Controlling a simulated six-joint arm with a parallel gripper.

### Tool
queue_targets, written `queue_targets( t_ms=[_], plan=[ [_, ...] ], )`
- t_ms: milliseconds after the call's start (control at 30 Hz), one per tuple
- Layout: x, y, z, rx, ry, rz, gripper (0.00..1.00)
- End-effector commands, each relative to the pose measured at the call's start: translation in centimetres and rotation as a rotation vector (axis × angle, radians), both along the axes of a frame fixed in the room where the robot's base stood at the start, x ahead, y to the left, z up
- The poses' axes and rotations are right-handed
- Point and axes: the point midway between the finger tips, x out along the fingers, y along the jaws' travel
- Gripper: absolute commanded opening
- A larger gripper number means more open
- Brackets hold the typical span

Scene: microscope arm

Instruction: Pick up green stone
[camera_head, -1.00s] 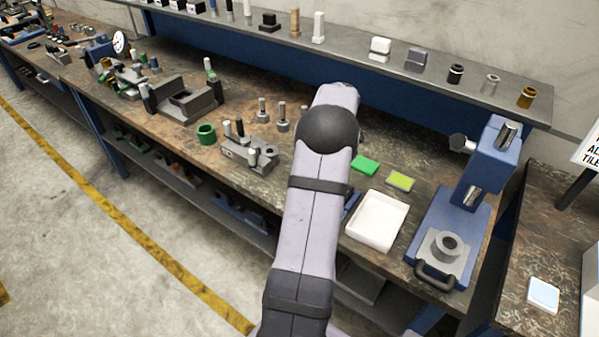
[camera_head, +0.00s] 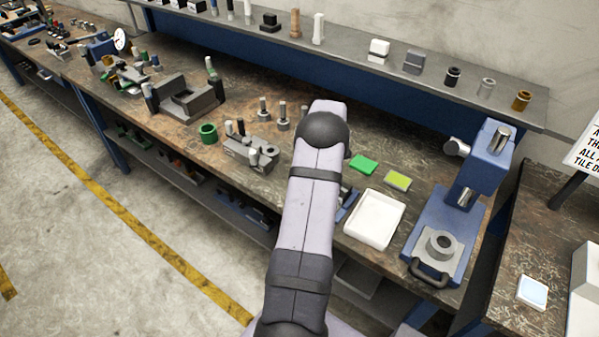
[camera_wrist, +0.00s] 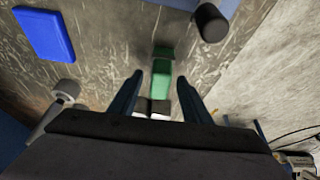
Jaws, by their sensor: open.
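A flat bright green slab (camera_head: 363,164), which fits the green stone, lies on the workbench just right of my arm in the head view. In the wrist view, a narrow darker green thing (camera_wrist: 161,78) shows beyond and between my fingertips. I cannot tell whether it is the same slab. My gripper (camera_wrist: 160,88) is open, with its two dark fingers apart and nothing visibly held. In the head view my arm hides the gripper.
A yellow-green slab (camera_head: 398,181) and a white tray (camera_head: 348,226) lie right of the green slab. A blue microscope-like stand (camera_head: 487,168) is farther right. A grey fixture (camera_head: 240,156) and a green ring (camera_head: 208,133) stand left of my arm. A blue slab (camera_wrist: 46,33) shows in the wrist view.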

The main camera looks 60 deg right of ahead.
Motion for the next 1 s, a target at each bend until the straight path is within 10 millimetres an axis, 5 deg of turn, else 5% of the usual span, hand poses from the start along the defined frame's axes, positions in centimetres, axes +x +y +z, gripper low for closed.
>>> queue_targets(
  t_ms=[333, 533, 1000],
  plan=[
    [0.3, 0.0, -0.5, -0.001, -0.001, 0.0, 0.44],
    [0.2, 0.0, -0.5, -0.001, -0.001, 0.0, 0.0],
    [0.3, -0.1, 0.8, -0.005, -0.003, -0.001, 0.0]
  ],
)
